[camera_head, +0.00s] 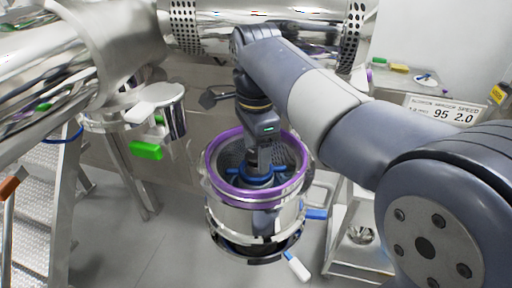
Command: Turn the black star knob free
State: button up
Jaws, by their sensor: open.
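My gripper (260,158) points down into a round steel vessel (258,222) with a purple rim ring (212,170). A blue cross-shaped piece (279,170) sits inside the vessel, around the lower end of my gripper. The jaws are open, but their tips are hard to make out against the blue piece. I cannot pick out the black star knob with certainty; the middle of the blue piece is hidden behind my gripper. Whether the jaws touch anything there cannot be told.
A blue handle (316,213) and a white-tipped lever (297,266) stick out from the vessel. Steel ducts (205,28) cross above. A steel port with a green handle (146,150) stands left, by metal steps (40,192). A bench (385,82) with a speed sign (440,109) is right.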

jog(key=shift+c, duration=0.4)
jog(key=c, duration=0.9)
